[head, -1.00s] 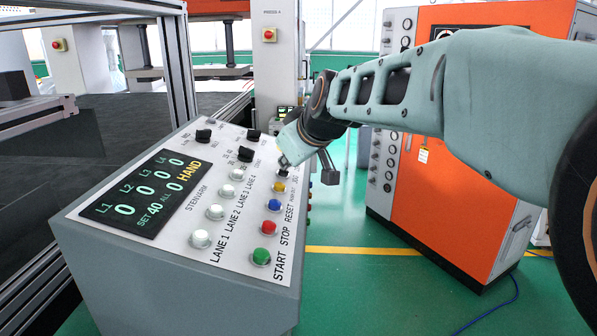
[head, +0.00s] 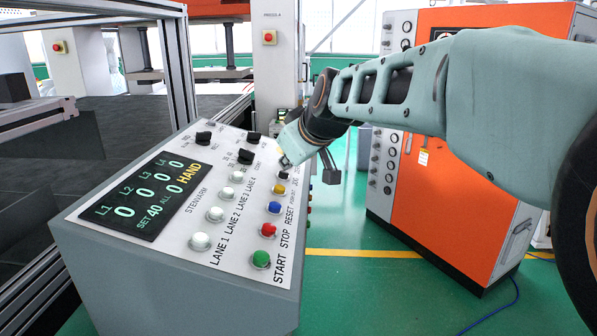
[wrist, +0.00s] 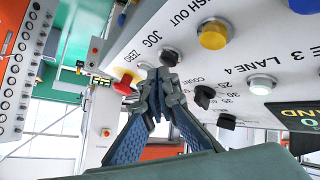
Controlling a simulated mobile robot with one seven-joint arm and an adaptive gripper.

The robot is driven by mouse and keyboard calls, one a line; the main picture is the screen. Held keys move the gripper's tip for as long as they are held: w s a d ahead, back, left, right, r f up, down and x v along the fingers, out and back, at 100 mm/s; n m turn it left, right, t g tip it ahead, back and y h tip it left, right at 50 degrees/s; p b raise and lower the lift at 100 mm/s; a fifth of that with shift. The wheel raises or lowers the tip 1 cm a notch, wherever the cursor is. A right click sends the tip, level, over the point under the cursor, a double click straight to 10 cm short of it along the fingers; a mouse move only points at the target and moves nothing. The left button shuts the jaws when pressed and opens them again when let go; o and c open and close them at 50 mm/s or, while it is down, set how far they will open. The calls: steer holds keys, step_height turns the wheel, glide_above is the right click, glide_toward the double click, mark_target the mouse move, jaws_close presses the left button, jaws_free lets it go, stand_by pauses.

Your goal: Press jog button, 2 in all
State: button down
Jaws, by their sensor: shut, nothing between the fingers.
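The jog button is a black round button (head: 282,175) in the right-hand button row of the sloped control panel, just past the yellow button. In the wrist view the black button (wrist: 169,55) sits by the JOG label, right beyond my fingertips. My gripper (head: 284,163) is shut and empty, pointing down at the panel near this button. In the wrist view my gripper (wrist: 163,76) partly overlaps the button's near edge. I cannot tell whether the tips touch it.
The yellow button (head: 279,189), blue button (head: 274,208), red button (head: 269,230) and green button (head: 261,259) run toward the near edge. Black selector knobs (wrist: 204,96) stand close to my fingers. A red knob (wrist: 124,87) is near the panel's far end. The display (head: 148,195) reads HAND.

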steer(key=shift+d+r, duration=0.1)
steer(key=shift+r, duration=0.25)
steer(key=shift+d+r+p, duration=0.25)
steer(key=shift+r+p, duration=0.15)
steer(key=shift+r, duration=0.4)
steer(key=shift+d+r+p, duration=0.25)
steer(key=shift+r+p, duration=0.1)
steer(key=shift+r, duration=0.5)
steer(key=shift+d+r+p, duration=0.25)
steer(key=shift+r+p, duration=0.15)
steer(key=shift+r, duration=0.4)
